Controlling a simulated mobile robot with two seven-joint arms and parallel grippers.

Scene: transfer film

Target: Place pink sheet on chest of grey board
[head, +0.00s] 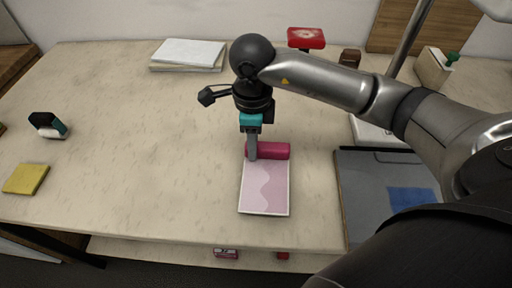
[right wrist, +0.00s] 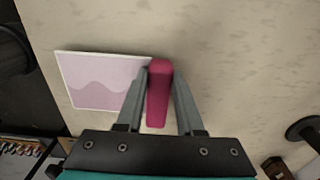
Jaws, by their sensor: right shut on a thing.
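The pink sheet (head: 264,192), pale with a darker wavy band, is on the table near its front edge in the head view. It also shows in the right wrist view (right wrist: 100,80). A crimson bar (head: 275,151) runs along its far edge; I cannot tell if they are joined. My right gripper (head: 252,155) points down and is shut on this bar, which shows between its fingers (right wrist: 158,90) in the right wrist view. The grey board (head: 362,205) lies to the right with a blue patch (head: 412,198); my right arm hides part of it. My left gripper is not in view.
White sheets (head: 188,53) are stacked at the back left. A red box (head: 305,38) stands at the back. A yellow pad (head: 26,179) and a small dark stand (head: 48,125) are at the left. The table between the pink sheet and the grey board is clear.

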